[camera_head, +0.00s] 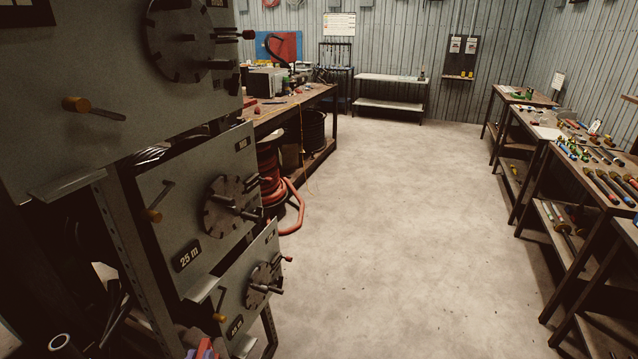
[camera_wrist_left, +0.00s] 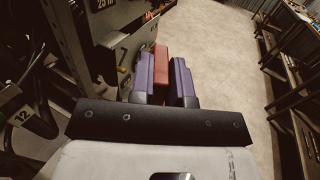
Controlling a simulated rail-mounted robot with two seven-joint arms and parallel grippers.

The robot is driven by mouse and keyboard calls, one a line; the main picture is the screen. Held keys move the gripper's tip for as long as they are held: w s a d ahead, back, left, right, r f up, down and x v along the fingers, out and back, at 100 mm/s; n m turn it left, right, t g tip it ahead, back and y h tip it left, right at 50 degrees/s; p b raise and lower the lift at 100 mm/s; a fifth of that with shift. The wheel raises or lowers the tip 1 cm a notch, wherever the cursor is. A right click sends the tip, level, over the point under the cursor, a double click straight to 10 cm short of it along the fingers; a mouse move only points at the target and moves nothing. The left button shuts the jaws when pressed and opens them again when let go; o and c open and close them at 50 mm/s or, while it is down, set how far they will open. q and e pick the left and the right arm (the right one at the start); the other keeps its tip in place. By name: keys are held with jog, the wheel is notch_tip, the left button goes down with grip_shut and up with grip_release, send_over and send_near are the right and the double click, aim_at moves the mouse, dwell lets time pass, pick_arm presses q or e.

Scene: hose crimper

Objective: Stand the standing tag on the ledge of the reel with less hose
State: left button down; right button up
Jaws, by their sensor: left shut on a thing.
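My left gripper (camera_wrist_left: 161,85) is shut on a red block-like piece (camera_wrist_left: 161,62), held between its two purple fingers; I cannot tell for sure that it is the standing tag. The gripper also shows at the bottom of the head view (camera_head: 206,350), low beside the reel panels. Grey reel panels are stacked at the left: a top one (camera_head: 110,130), a middle one marked 25 m (camera_head: 170,215) and a lower one (camera_head: 236,305) whose label is hard to read. A grey ledge (camera_head: 85,182) juts out below the top panel. The hose amounts are hidden behind the panels. My right gripper is out of view.
Cranks, brass knobs (camera_head: 76,104) and round hubs (camera_head: 232,208) stick out from the panels. A steel rack post (camera_head: 130,255) stands at the left. A bench (camera_head: 325,92) is behind, and tables (camera_head: 575,165) line the right. The middle floor is clear.

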pick_arm(q)
jog(key=s+d+r+y+p, duration=0.1)
jog(key=s+d+r+p, duration=0.1)
jog(key=r+p, duration=1.15)
jog(key=s+d+r+p, duration=0.1)
jog(key=d+r+p, duration=0.1)
jog(key=r+p, duration=1.2)
jog(key=w+a+r+h+p, duration=0.2)
jog(key=w+a+r+p, duration=0.1)
jog(key=a+r, duration=0.1)
jog(key=shift+r+m, duration=0.3)
jog(key=shift+r, duration=0.3)
jog(key=shift+f, duration=0.1)
